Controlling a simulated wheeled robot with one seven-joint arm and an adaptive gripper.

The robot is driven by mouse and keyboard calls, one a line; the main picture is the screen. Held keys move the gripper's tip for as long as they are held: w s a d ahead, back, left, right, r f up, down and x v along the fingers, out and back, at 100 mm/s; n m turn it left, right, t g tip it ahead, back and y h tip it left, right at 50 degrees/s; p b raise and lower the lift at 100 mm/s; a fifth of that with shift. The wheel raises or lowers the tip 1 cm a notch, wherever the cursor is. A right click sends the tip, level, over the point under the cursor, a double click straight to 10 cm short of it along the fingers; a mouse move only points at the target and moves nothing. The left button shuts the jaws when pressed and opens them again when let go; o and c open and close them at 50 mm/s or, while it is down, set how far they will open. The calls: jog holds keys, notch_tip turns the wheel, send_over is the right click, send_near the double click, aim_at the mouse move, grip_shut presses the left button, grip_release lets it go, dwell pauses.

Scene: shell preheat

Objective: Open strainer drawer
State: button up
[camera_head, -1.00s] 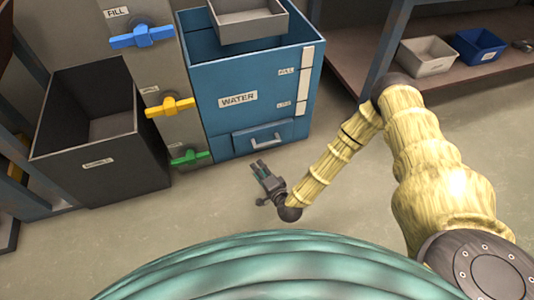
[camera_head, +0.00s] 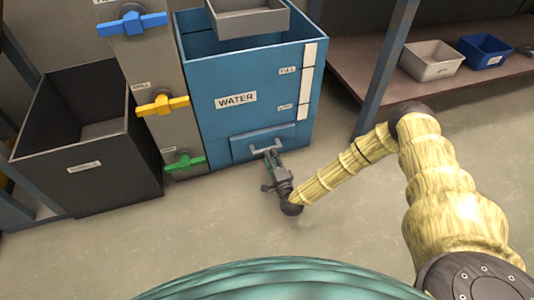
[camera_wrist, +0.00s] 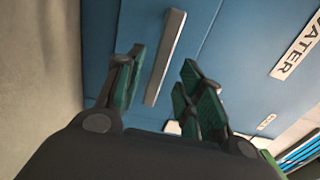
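The strainer drawer (camera_head: 250,146) is a blue panel low on the front of the blue tank marked WATER (camera_head: 222,120). Its pale bar handle (camera_head: 266,150) also shows in the wrist view (camera_wrist: 165,57). The drawer front looks flush with the tank. My gripper (camera_head: 272,158) is low in front of the drawer, its fingertips at the handle in the head view. In the wrist view its green-padded fingers (camera_wrist: 160,80) are apart, with the handle's near end lying between them. I cannot tell whether either finger touches the handle.
A grey column with blue (camera_head: 132,23), yellow (camera_head: 163,105) and green (camera_head: 184,162) valves stands left of the tank. A dark open bin (camera_head: 115,185) is farther left. A shelf (camera_head: 350,75) with white and blue bins is at right. The floor in front is clear.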

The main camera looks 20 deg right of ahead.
aim_at(253, 144)
jog(key=shift+w+a+b, duration=0.1)
jog(key=shift+w+b, duration=0.65)
jog(key=shift+w, duration=1.6)
jog(key=shift+c, duration=0.3)
grip_shut()
